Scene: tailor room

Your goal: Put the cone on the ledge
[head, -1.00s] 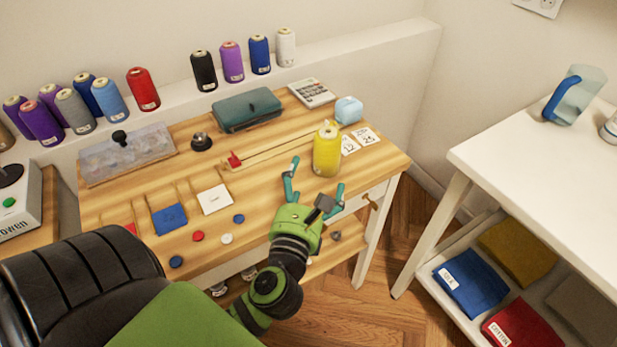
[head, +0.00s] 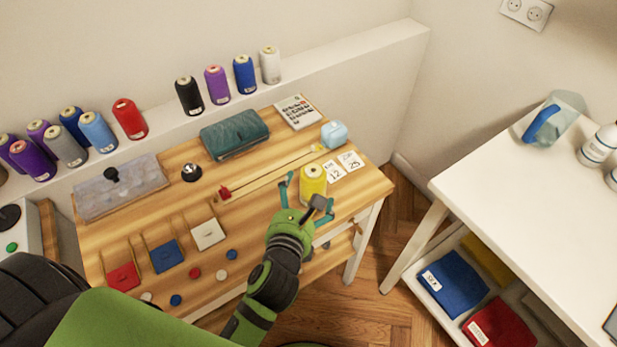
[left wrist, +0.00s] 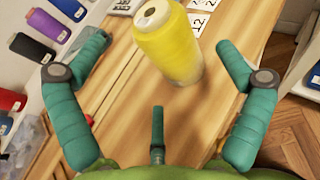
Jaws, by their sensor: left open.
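The cone is a yellow thread cone (head: 312,183) standing upright near the right end of the wooden table. In the left wrist view the cone (left wrist: 168,42) stands ahead, between the spread fingers and beyond the palm. My left gripper (head: 309,203) is open, its teal fingers on either side of the cone's near side; its fingers also show in the left wrist view (left wrist: 158,75). I cannot tell whether a finger touches the cone. The white ledge (head: 335,62) runs along the wall behind the table and bears several thread cones. My right gripper is not in view.
The ledge is bare right of the white cone (head: 270,65). A white table (head: 520,180) stands at right.

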